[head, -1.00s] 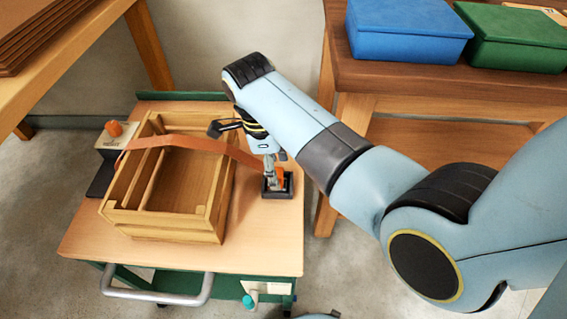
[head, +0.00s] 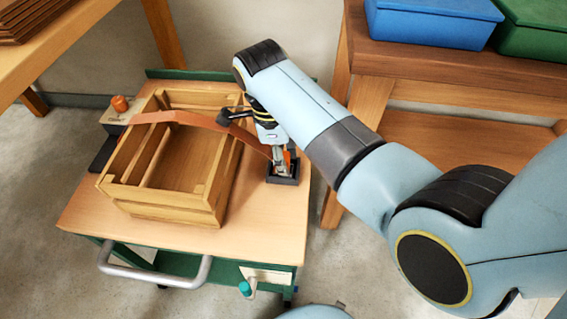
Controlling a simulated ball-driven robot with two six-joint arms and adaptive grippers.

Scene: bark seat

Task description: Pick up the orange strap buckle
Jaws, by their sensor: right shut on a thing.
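The orange buckle (head: 287,156) shows as a small patch at my right gripper (head: 282,160), above a small black holder (head: 282,175) on the right side of the cart top. My right gripper reaches down from its arm and is shut on the buckle; its fingertips are partly hidden. An orange-brown strap (head: 185,117) arches from the left side over a wooden crate (head: 160,207) and runs down to the gripper. I cannot tell whether the buckle still touches the holder. My left gripper is not in view.
The crate stands on a wheeled cart (head: 245,240) with a green frame and grey handle. A block with an orange knob (head: 120,103) sits at its left. Blue (head: 435,20) and green (head: 535,38) boxes stand on a bench at the back right.

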